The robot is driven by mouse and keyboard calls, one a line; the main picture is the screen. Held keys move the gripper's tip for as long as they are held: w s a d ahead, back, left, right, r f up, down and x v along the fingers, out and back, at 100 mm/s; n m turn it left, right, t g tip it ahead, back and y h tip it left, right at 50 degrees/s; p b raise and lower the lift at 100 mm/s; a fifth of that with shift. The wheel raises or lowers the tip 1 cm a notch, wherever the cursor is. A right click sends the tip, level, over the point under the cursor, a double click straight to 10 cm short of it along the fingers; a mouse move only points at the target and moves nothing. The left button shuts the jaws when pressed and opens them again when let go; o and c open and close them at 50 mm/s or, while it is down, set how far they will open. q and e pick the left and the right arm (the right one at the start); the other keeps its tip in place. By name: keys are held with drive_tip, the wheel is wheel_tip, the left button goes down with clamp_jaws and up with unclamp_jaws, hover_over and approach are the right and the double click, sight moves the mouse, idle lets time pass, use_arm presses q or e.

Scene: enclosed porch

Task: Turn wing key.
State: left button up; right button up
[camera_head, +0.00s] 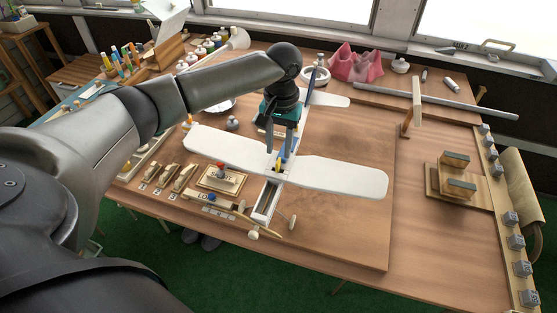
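A white model airplane (335,174) lies on the wooden table, its wing spanning left to right and its fuselage running from the front toward the back. A small blue and yellow part (281,161) shows at the middle of the wing; it may be the wing key, but it is too small to be sure. My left gripper (280,152) points down over the wing's middle. Its two fingers stand apart, with the fingertips close to the small part. I cannot tell whether they touch it. My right gripper is not in view.
A small block with a red knob (219,167) and several wooden clips (184,178) stand left of the fuselage. A wooden stand (455,187) is at the right, and a pink piece (354,66) lies at the back. The board (345,225) right of the fuselage is clear.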

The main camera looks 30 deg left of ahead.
sight(278, 161)
use_arm(q)
drive_tip(key=shift+f+b, duration=0.35)
drive_tip(key=shift+f, duration=1.85)
drive_tip(key=shift+c, duration=0.2)
drive_tip(key=shift+a, duration=0.1)
clamp_jaws()
